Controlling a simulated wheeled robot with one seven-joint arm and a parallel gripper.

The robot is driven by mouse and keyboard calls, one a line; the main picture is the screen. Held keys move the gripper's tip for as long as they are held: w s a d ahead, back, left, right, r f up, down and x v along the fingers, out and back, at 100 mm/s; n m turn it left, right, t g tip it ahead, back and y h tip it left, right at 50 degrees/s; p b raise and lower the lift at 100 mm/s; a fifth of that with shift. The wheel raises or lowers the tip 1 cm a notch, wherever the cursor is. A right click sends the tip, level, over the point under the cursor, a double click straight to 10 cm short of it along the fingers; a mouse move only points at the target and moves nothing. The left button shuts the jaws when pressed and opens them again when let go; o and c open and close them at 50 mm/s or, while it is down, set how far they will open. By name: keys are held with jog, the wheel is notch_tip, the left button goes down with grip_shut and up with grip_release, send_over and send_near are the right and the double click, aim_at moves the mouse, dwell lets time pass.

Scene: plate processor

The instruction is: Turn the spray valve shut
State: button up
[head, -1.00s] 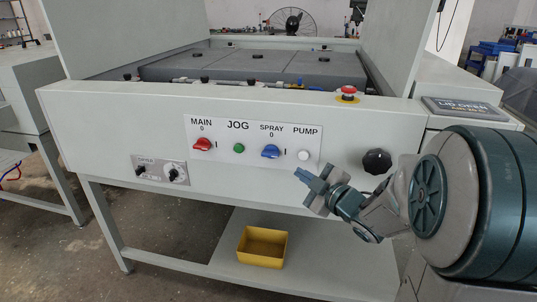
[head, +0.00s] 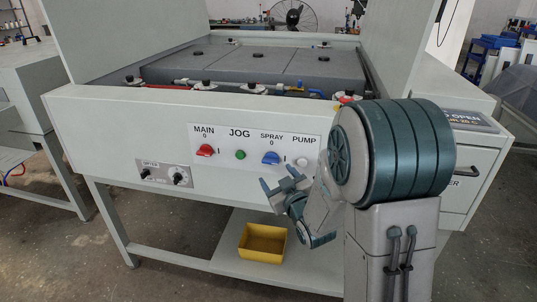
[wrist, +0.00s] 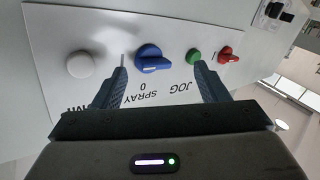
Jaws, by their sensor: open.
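The blue SPRAY knob (head: 270,158) is on the white control panel, with a 0 above it and a tick at its right. Its exact setting is hard to tell. In the wrist view the blue knob (wrist: 153,58) shows upside down, ahead of the gap between my fingers. My gripper (head: 279,178) is open and empty, just below and right of the knob in the head view. The wrist view shows its two fingers (wrist: 160,72) apart, with the knob between them in the picture. Contact is not visible.
The panel also carries the red MAIN knob (head: 205,150), green JOG button (head: 240,155) and white PUMP button (head: 302,163). A dryer panel (head: 165,175) is at lower left. A yellow bin (head: 262,243) sits on the shelf below. My arm hides the front's right part.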

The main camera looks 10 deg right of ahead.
jog(key=a+f+m+h+p, duration=0.1)
jog(key=a+m+h+p, duration=0.1)
jog(key=a+m+p, duration=0.1)
jog(key=m+h+p, duration=0.7)
jog(key=h+p, duration=0.1)
jog(key=p, duration=0.1)
send_near(269, 162)
jog(key=p+x, duration=0.2)
jog(key=x, duration=0.6)
jog(key=shift+w+d+p, duration=0.1)
jog(key=shift+w+p, duration=0.05)
jog(key=shift+p, duration=0.2)
jog(key=c, duration=1)
